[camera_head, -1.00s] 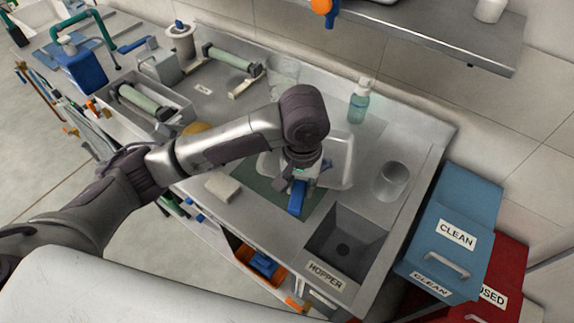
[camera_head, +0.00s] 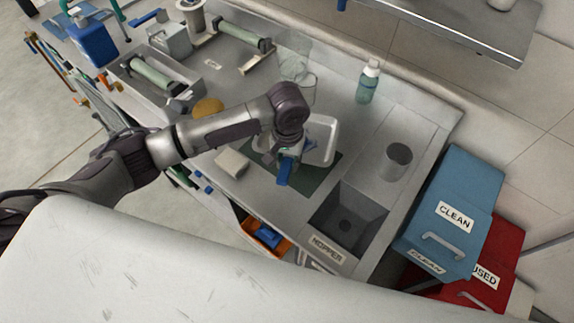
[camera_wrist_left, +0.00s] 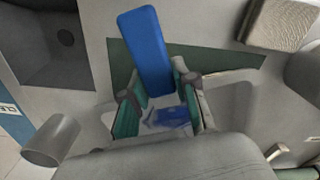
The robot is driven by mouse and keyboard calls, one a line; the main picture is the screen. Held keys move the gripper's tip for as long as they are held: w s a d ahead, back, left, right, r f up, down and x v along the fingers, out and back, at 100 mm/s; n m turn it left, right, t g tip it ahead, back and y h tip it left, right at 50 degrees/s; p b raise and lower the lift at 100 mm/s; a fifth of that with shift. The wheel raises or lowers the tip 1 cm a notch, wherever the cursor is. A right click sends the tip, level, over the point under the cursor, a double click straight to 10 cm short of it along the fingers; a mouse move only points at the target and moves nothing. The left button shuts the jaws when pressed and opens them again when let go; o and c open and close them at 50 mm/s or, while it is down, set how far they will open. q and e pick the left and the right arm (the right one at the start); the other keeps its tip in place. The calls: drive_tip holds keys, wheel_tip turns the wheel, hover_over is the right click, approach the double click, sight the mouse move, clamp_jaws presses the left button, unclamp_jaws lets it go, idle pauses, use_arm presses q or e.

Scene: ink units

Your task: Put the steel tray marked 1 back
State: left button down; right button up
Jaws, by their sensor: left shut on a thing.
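A shallow pale metal tray (camera_head: 326,138) lies on the dark green mat (camera_head: 318,172) on the counter. My left arm hides part of it, and no number is readable. My left gripper (camera_head: 288,158) is over the tray's near side, pointing down. It is shut on a blue-handled thing (camera_head: 284,174). In the left wrist view the blue handle (camera_wrist_left: 146,50) sticks out from between the green-padded fingers (camera_wrist_left: 160,112). The tray's pale surface (camera_wrist_left: 232,98) shows behind them. Whether the blue thing touches the tray is unclear. My right gripper is out of view.
The hopper sink (camera_head: 346,216) is to the right of the mat, with a grey cup (camera_head: 396,161) behind it. A pale block (camera_head: 232,164) lies left of the mat. A bottle (camera_head: 368,82) stands at the back. Blue (camera_head: 452,215) and red (camera_head: 497,262) bins stand at the right.

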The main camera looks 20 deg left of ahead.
use_arm(q)
wheel_tip(320, 180, down, 4)
drive_tip(key=shift+a+r+p, duration=0.1)
drive_tip(key=shift+p, duration=0.45)
drive_tip(key=shift+f, duration=0.2)
drive_tip(key=c, duration=0.9)
unclamp_jaws()
drive_tip(key=shift+f, duration=0.1)
wheel_tip(320, 180, up, 12)
drive_tip(key=shift+r+b, duration=0.15)
drive_tip(key=shift+b, duration=0.65)
